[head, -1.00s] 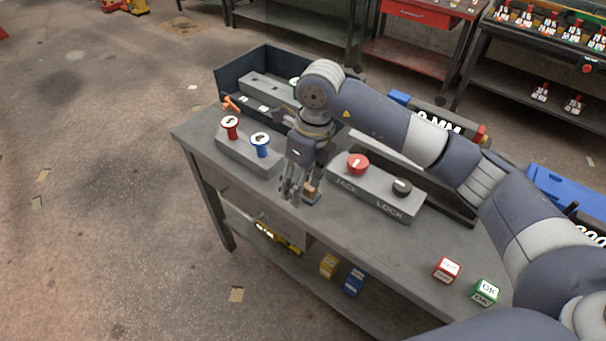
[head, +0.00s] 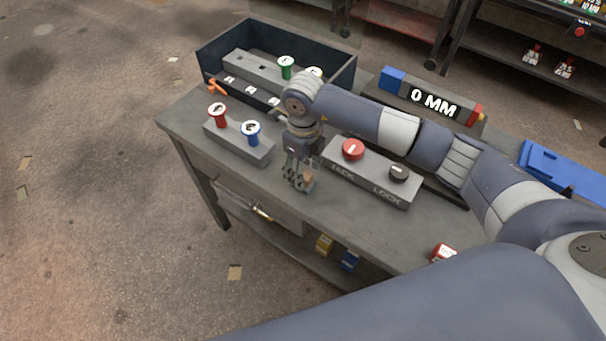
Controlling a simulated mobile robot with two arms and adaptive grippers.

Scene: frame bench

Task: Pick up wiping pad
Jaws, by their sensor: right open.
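A small brown block (head: 309,180), which looks like the wiping pad, sits on the bench top near the front edge. It is partly hidden by my right gripper (head: 295,182). The right gripper points down with its fingers apart, just left of the block and very close to it. I cannot tell whether the fingers touch the block or reach around it. My left gripper is not in the head view.
A grey block with red (head: 217,116) and blue (head: 251,134) spools stands left of the gripper. The JACK/LOCK panel (head: 371,176) is close on the right. An open dark bin (head: 225,50) and the "0 MM" display (head: 432,103) stand behind. The bench front (head: 350,225) is clear.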

